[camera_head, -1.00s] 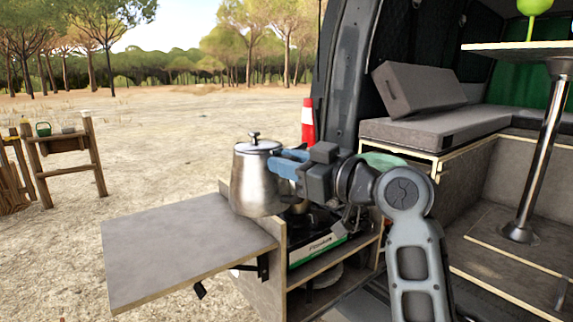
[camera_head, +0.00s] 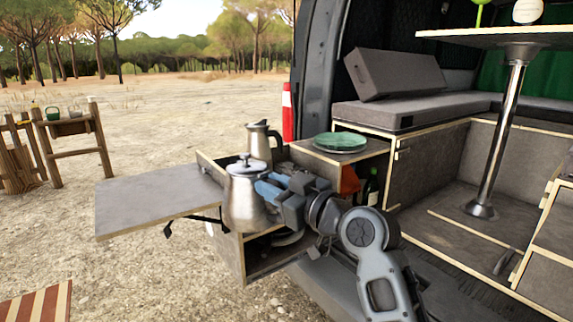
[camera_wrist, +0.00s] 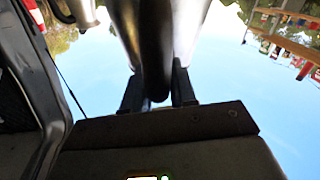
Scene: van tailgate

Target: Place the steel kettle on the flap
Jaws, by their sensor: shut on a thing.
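The steel kettle (camera_head: 245,200) is a shiny pot with a lid and a dark knob, held upright in the head view. My gripper (camera_head: 268,192) is shut on its right side, at the handle. In the wrist view the fingers (camera_wrist: 158,88) close around the dark handle, with the kettle body (camera_wrist: 180,25) above. The flap (camera_head: 150,203) is a flat grey board on the left, sticking out from the kitchen box. The kettle is to the right of the flap, in front of the box, and appears clear of the flap.
A second steel pitcher (camera_head: 262,143) stands on the kitchen box behind the kettle. A green plate (camera_head: 340,142) lies on the cabinet to the right, with a dark bottle (camera_head: 371,187) below. The flap's top is bare. A striped item (camera_head: 38,305) is at bottom left.

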